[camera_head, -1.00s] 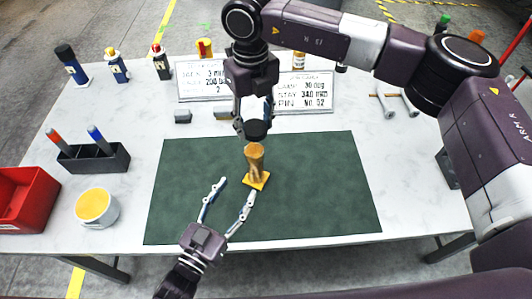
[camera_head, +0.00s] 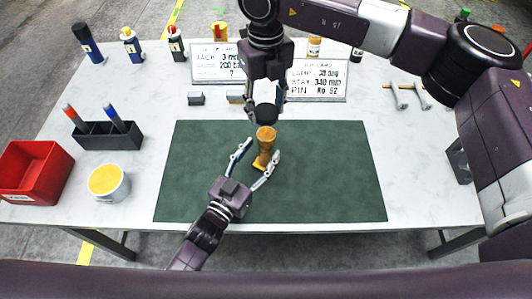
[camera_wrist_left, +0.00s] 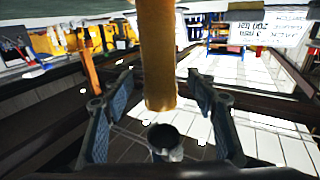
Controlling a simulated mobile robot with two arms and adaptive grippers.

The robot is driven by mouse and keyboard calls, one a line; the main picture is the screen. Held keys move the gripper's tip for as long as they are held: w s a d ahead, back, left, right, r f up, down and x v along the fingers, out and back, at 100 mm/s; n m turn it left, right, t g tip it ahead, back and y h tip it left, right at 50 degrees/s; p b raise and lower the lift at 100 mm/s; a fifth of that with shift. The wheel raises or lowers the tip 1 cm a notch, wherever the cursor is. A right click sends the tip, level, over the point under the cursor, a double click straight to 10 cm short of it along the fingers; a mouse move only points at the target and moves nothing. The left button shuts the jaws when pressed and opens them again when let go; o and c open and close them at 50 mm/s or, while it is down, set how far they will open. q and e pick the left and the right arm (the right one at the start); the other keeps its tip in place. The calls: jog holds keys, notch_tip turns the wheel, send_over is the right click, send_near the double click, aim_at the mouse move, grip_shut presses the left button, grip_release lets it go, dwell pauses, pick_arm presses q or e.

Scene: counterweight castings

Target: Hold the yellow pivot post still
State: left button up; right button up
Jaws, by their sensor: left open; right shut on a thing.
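The yellow pivot post (camera_head: 266,146) stands upright on the green mat, on a small yellow base. It also shows in the left wrist view (camera_wrist_left: 157,60), between the jaws. My left gripper (camera_head: 258,158) is open, with one finger on each side of the post; I see no clear contact. My right gripper (camera_head: 266,101) is above the post, shut on a dark cylindrical piece (camera_head: 266,114) over the post's top. In the left wrist view this piece (camera_wrist_left: 165,142) appears a little apart from the post's end.
The green mat (camera_head: 330,180) is otherwise clear. A red bin (camera_head: 35,172), a yellow-topped tub (camera_head: 109,184) and a black pen holder (camera_head: 108,137) are at left. Two printed cards (camera_head: 318,80), bottles and small grey blocks stand behind. Bolts (camera_head: 410,96) lie at right.

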aim_at(262, 150)
pick_arm(q)
jog(key=shift+x, duration=1.95)
jog(key=shift+c, duration=0.3)
grip_shut()
